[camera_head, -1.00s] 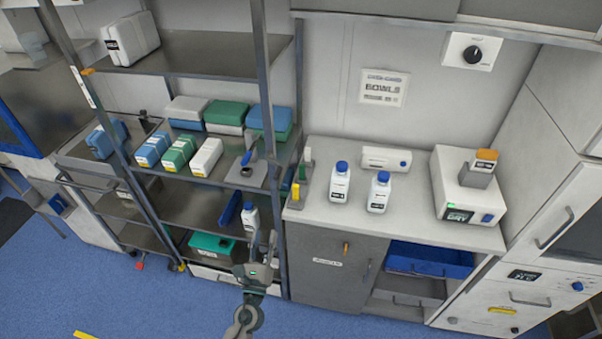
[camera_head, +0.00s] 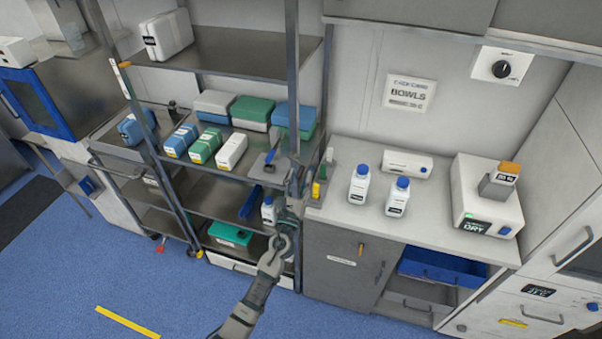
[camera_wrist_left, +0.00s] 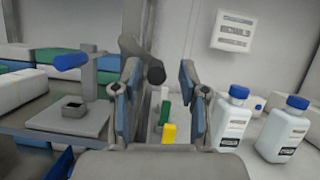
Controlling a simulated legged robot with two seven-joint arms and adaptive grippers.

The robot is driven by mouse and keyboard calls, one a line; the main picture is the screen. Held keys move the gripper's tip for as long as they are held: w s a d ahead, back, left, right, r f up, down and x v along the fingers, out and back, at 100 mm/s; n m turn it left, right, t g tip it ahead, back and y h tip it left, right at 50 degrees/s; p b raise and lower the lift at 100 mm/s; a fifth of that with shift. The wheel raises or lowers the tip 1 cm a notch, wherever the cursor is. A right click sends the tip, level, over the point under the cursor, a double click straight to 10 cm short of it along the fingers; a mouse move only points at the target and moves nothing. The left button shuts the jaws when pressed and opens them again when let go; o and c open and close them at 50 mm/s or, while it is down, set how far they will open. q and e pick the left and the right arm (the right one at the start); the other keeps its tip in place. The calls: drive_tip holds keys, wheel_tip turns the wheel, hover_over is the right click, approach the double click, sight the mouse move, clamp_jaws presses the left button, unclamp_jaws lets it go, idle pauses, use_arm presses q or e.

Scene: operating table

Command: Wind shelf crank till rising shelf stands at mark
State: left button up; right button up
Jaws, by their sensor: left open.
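My left gripper (camera_head: 296,180) is open, raised at the rack's right front post. In the left wrist view its two blue-padded fingers (camera_wrist_left: 158,88) stand apart. In the head view the gripper hides that spot. A blue-handled lever (camera_wrist_left: 70,62) on a grey post and base plate stands to the left, on the rack's middle shelf (camera_head: 215,172). I cannot tell which shelf rises, and no mark is clearly visible. My right gripper is not in view.
Yellow (camera_head: 316,190), green and white upright pieces stand at the counter's left end, close to the gripper. Two blue-capped bottles (camera_head: 359,184) stand on the counter (camera_head: 430,215). Several boxes (camera_head: 232,151) fill the middle shelf.

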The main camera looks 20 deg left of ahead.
use_arm(q)
drive_tip(key=shift+w+a+r, duration=0.2)
drive_tip(key=shift+w+a, duration=0.1)
drive_tip(key=shift+w, duration=0.3)
drive_tip(key=shift+d, duration=0.15)
clamp_jaws()
drive_tip(key=shift+r+n, duration=0.1)
drive_tip(key=shift+n, duration=0.2)
